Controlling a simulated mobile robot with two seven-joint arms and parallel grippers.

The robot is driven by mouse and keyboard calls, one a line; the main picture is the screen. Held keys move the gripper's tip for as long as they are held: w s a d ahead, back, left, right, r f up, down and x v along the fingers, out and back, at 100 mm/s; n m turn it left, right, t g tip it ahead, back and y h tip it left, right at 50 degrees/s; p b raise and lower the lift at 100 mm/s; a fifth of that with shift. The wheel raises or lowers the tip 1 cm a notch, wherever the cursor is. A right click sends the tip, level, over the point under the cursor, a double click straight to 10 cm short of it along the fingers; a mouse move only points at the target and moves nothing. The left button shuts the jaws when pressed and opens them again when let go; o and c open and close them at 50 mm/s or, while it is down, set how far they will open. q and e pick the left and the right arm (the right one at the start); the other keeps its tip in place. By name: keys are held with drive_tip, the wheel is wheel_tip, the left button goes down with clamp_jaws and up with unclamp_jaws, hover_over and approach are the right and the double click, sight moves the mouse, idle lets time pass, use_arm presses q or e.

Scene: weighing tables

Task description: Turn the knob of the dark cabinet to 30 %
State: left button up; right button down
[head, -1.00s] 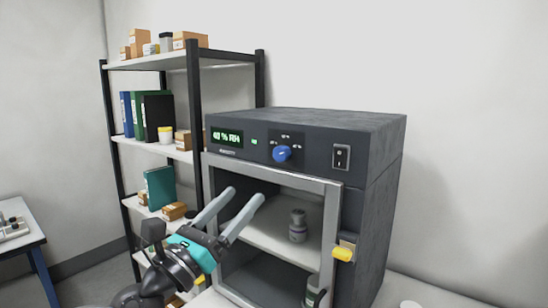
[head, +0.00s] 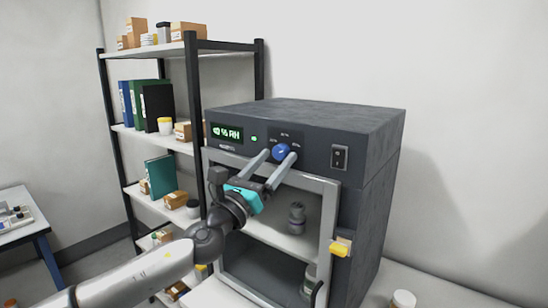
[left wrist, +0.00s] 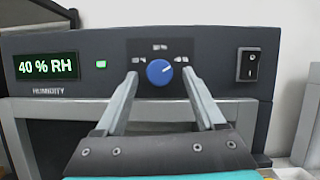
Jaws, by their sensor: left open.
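The dark cabinet (head: 360,135) stands on a light table, with a glazed or open front framed in grey. Its blue knob (head: 281,151) sits on the upper front panel; it also shows in the left wrist view (left wrist: 159,72), with a pale mark toward its upper right. The green display (left wrist: 48,67) reads 40 % RH. My left gripper (head: 278,156) is open, its two fingers pointing at the panel, one on each side of the knob. In the left wrist view a gap shows between the knob and each finger. My right gripper is not in view.
A rocker switch (left wrist: 249,65) is right of the knob. A shelf rack (head: 193,100) with boxes and binders stands left behind.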

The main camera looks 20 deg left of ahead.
use_arm(q)
drive_tip(key=shift+w+r, duration=0.1)
drive_tip(key=shift+c, duration=0.2)
clamp_jaws()
idle(0.5)
